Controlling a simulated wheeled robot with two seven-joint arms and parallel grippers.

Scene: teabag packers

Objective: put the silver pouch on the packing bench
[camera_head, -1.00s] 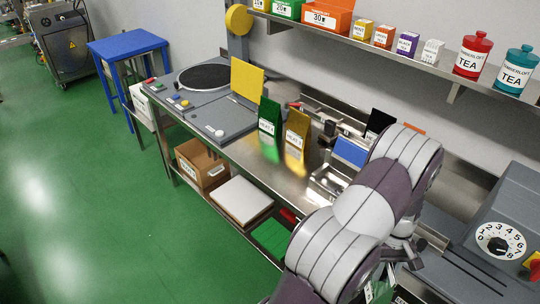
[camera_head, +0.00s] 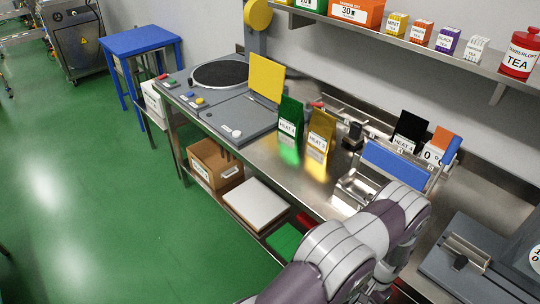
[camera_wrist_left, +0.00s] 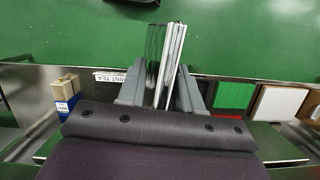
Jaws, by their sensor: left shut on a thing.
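The silver pouch (camera_wrist_left: 168,62) shows edge-on in the left wrist view as thin light and dark strips. My left gripper (camera_wrist_left: 162,95) is shut on it, with one finger on each side and green floor behind. In the head view my arm comes up from the bottom and the gripper and pouch cannot be made out. The steel bench (camera_head: 258,152) runs along the wall; I take it as the packing bench. A green pouch (camera_head: 290,118) and a gold pouch (camera_head: 321,132) stand upright on it. My right gripper is not in view.
A grey scale-like machine (camera_head: 238,118) fills the bench's left end. A blue panel (camera_head: 395,166), a black pouch (camera_head: 409,130) and an orange pouch (camera_head: 441,140) stand right of the gold pouch. Bare steel shows before the pouches. A carton (camera_head: 214,165) is on the lower shelf.

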